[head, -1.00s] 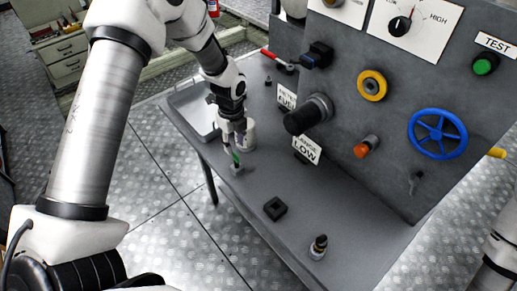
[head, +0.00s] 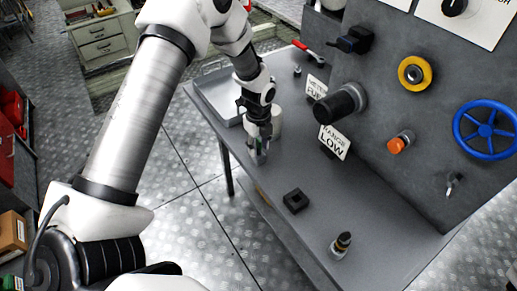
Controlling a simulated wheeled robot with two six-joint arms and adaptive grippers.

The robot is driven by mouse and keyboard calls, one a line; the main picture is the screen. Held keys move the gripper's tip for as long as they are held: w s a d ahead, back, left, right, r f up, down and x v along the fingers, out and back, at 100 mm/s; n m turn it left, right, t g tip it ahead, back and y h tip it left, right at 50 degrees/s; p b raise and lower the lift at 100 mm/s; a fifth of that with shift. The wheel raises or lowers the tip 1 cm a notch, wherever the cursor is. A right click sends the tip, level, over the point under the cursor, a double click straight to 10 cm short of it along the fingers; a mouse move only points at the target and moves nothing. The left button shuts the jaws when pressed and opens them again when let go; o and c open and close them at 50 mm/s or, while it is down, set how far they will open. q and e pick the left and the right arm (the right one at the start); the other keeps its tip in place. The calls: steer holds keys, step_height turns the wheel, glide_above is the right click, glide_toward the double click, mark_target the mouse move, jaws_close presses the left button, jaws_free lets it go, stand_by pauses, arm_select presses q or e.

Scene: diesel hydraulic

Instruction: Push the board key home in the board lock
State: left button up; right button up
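My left gripper (head: 258,149) points down at the tabletop near the far-left edge of the bench. A small metallic key-like fitting (head: 453,184) sticks out of the grey panel, below the blue handwheel, far from the gripper. At this size I cannot tell for certain which piece is the board key or the board lock. My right gripper is out of view.
A black square socket block (head: 295,201) and a dark-topped fitting (head: 341,244) stand on the bench (head: 320,205). A black cylinder (head: 341,102) juts from the panel. The table's middle is mostly clear.

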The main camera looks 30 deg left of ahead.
mark_target(259, 140)
arm_select(q)
jaws_close()
steer(key=shift+r, duration=0.15)
steer(key=shift+r+p, duration=1.45)
steer(key=shift+r, duration=0.2)
step_height(259, 140, up, 4)
steer(key=p, duration=0.3)
steer(key=shift+r, duration=0.1)
